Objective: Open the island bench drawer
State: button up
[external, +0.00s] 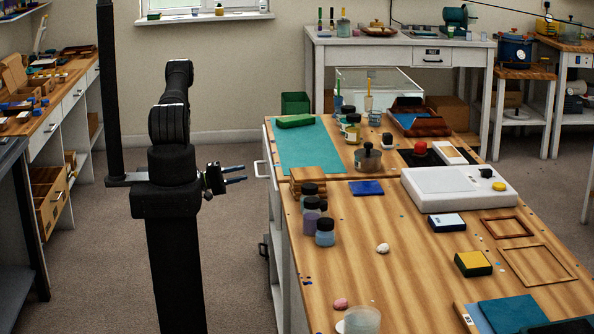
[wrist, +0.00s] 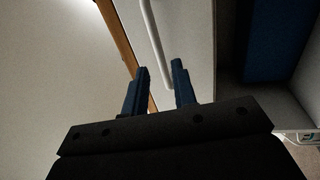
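The island bench (external: 350,240) has a wooden top and white sides. A pale drawer handle (external: 259,170) sticks out from its left side, just below the top. My gripper (external: 243,174) points right toward this handle, at about its height, with a small gap in the external view. In the wrist view my gripper (wrist: 162,82) has its two blue fingers apart. The white handle bar (wrist: 152,30) runs down toward the space between the fingertips, with nothing gripped. The drawer front (wrist: 190,40) looks pale behind it. The drawer looks shut, but its edges are hard to see.
The wooden bench edge (wrist: 120,38) runs beside the handle. A dark recess with a blue thing (wrist: 277,40) lies to its right. A second, dark handle (external: 264,246) sits lower on the bench side. Bottles (external: 325,230) stand near the bench edge. The floor around my arm is clear.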

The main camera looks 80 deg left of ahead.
aim_at(256, 168)
jog(key=shift+w+r, duration=0.2)
jog(key=shift+w, duration=0.9)
jog(key=shift+w+r, duration=0.25)
jog(key=shift+w, duration=0.85)
jog(key=shift+w+r, duration=0.2)
jog(key=shift+w, duration=0.9)
grip_shut()
